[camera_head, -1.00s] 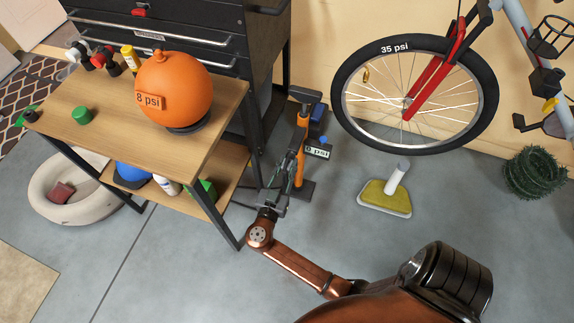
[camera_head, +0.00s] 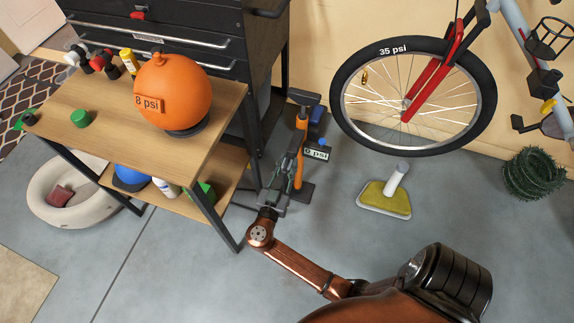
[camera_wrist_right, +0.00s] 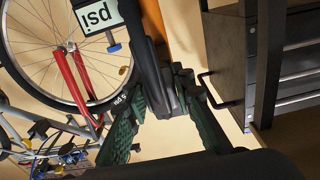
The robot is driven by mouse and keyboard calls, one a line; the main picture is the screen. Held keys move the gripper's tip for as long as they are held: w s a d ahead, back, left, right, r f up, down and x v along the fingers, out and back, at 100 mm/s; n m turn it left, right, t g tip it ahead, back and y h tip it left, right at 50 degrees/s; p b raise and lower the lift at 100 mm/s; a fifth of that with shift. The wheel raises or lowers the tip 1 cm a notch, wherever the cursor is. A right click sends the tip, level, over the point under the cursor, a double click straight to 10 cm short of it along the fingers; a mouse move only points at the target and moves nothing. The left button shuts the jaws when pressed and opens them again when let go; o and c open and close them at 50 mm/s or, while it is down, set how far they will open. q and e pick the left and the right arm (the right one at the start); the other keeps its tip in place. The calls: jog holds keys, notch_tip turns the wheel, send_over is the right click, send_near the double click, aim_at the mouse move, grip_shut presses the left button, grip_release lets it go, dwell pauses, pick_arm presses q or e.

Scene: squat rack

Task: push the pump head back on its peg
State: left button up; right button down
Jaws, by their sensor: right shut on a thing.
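The floor pump has an orange barrel (camera_head: 300,165), a black top handle (camera_head: 304,96) and a gauge label reading 0 psi (camera_head: 316,153). It stands upright on the floor right of the workbench. My right gripper (camera_head: 284,172) is at the pump's near left side, below the handle. In the right wrist view its green fingers (camera_wrist_right: 160,100) are shut on a long black part (camera_wrist_right: 158,72), apparently the pump head. The orange barrel (camera_wrist_right: 178,30) and psi label (camera_wrist_right: 97,16) show just beyond. The peg cannot be made out. My left gripper is out of view.
A wooden workbench (camera_head: 190,140) at left holds an orange ball (camera_head: 172,92) marked 8 psi. A bicycle wheel (camera_head: 412,95) marked 35 psi stands behind, right of the pump. A black tool chest (camera_head: 215,30) is behind.

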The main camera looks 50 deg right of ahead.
jog(key=shift+d, duration=0.1)
jog(key=c, duration=1.6)
grip_release()
jog(key=o, duration=0.4)
jog(key=shift+o, duration=0.3)
jog(key=o, duration=0.4)
jog(key=shift+c, duration=0.2)
jog(key=shift+o, duration=0.2)
jog(key=o, duration=0.4)
